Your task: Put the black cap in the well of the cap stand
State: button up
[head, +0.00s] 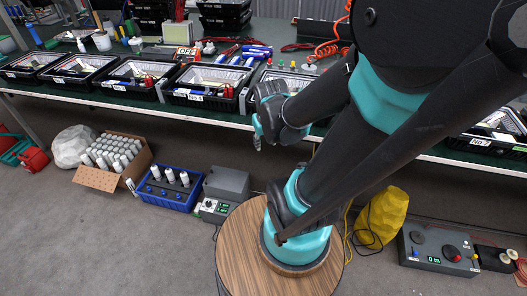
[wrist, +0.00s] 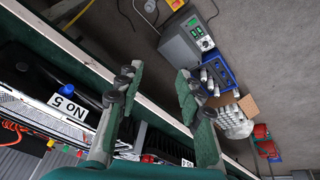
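My gripper (head: 260,138) hangs over the front edge of the bench, in front of a black bin, in the head view. In the wrist view my gripper (wrist: 160,72) has its two fingers wide apart, with nothing held between them. I cannot make out the black cap in either view. I cannot pick out the cap stand or its well either; my arm covers part of the bench in the head view.
Black bins with floodlight housings (head: 205,86) line the green bench (head: 222,119). On the floor are a cardboard box (head: 97,178) of white bottles, a blue crate (head: 163,198), a grey control box (head: 222,191), a yellow sack (head: 381,214) and a grey panel box (head: 437,248).

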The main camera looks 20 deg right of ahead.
jog(key=shift+o, duration=0.6)
jog(key=s, duration=0.1)
jog(key=s+a+f+m, duration=0.1)
jog(key=shift+s+a+f+y, duration=0.15)
jog(key=shift+s+a+y, duration=0.15)
jog(key=w+d+r+n+g+h, duration=0.1)
jog(key=w+d+r+n, duration=0.1)
jog(key=w+d+r, duration=0.5)
jog(key=w+d+r+n+h, duration=0.1)
jog(key=w+d+r+n, duration=0.2)
jog(key=w, duration=0.8)
jog(key=w+d+r+n+g, duration=0.1)
jog(key=w+d+r+n, duration=0.1)
jog(key=w+d+r, duration=0.5)
jog(key=w+d+n+g+h, duration=0.15)
jog(key=w+d+n, duration=0.25)
jog(key=w+d, duration=0.8)
jog(key=w+d+r+n+g, duration=0.1)
jog(key=w+d+n, duration=0.15)
jog(key=d, duration=0.45)
jog(key=w+d+n+g, duration=0.1)
jog(key=w+d, duration=0.2)
jog(key=d, duration=0.5)
jog(key=shift+h, duration=0.45)
jog(key=x, duration=1.7)
jog(key=shift+a, duration=0.1)
grip_shut()
